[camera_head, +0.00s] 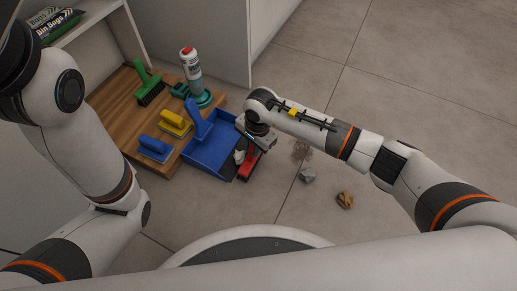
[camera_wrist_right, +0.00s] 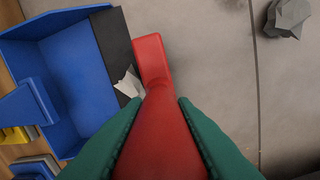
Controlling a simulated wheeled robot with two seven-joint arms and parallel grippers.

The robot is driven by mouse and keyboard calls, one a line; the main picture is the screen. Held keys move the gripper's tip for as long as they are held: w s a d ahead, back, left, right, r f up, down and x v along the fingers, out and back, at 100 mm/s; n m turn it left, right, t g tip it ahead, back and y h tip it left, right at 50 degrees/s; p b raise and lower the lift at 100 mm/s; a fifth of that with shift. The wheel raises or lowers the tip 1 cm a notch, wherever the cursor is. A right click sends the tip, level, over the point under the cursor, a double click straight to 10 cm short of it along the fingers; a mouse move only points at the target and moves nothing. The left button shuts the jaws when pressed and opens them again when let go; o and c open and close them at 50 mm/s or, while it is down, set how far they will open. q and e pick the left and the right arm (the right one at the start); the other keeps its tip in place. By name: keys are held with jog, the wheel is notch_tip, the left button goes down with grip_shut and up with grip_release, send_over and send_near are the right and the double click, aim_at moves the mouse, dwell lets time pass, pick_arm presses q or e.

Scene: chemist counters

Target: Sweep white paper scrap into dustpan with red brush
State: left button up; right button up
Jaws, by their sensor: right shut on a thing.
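The red brush (camera_head: 247,168) is held in my right gripper (camera_head: 252,147), whose arm reaches in from the right. In the right wrist view, green fingers (camera_wrist_right: 160,105) close around the red handle, and the brush head (camera_wrist_right: 151,58) lies at the dustpan's dark lip. The blue dustpan (camera_head: 208,155) sits beside the wooden board; it also shows in the wrist view (camera_wrist_right: 70,50). The white paper scrap (camera_head: 239,156) lies between pan and brush, over the dark lip in the wrist view (camera_wrist_right: 128,84), partly hidden by the brush. My left gripper is out of view.
A grey crumpled lump (camera_head: 307,175), a brown lump (camera_head: 345,200) and a dusty patch (camera_head: 301,151) are on the floor.

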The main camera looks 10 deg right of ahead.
jog(key=shift+w+a, duration=0.25)
jog(key=shift+a, duration=0.1)
jog(key=shift+w+a+r+b, duration=0.15)
jog(key=shift+w+a+b, duration=0.35)
jog(key=shift+a+b, duration=0.15)
jog(key=shift+w+a+r, duration=0.15)
jog(key=shift+w+a, duration=0.05)
jog(key=shift+a, duration=0.15)
